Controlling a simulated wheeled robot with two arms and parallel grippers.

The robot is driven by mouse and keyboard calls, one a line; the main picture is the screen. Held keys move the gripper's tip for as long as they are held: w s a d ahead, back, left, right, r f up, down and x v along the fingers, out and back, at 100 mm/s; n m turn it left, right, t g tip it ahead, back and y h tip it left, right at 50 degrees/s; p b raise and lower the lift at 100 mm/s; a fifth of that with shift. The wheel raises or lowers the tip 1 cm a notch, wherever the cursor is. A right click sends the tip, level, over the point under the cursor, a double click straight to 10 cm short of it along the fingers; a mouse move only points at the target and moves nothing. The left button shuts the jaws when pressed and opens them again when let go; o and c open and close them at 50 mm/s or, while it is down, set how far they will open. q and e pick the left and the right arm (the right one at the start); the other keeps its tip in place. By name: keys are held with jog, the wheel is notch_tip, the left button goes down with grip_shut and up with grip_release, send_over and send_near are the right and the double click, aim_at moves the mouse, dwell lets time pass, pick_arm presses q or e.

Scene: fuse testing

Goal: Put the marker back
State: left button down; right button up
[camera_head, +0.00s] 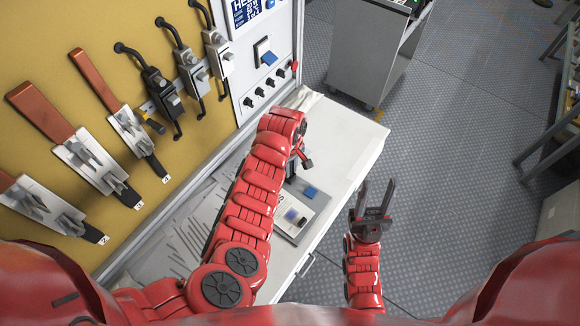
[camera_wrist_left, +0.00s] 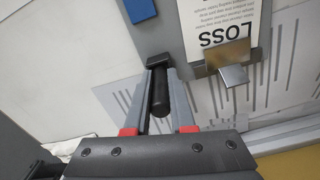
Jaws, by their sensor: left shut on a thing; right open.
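In the left wrist view, my left gripper (camera_wrist_left: 160,72) is shut on a black marker (camera_wrist_left: 161,95), which sits between its two fingers. The marker's far end meets a square black piece (camera_wrist_left: 158,60) at the edge of a grey device; I cannot tell whether that piece belongs to the marker or the device. In the head view the device (camera_head: 318,204) lies on the white bench, and my left arm largely hides the left gripper and the marker. My right gripper (camera_head: 374,200) is open and empty, beside the bench above the floor.
The white bench (camera_head: 345,150) runs along a yellow panel (camera_head: 130,30) with several switches.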

pick_arm(q)
jog(key=shift+f, duration=0.15)
jog(key=shift+f, duration=0.1)
jog(key=c, duration=0.8)
grip_release()
jog(key=shift+o, duration=0.2)
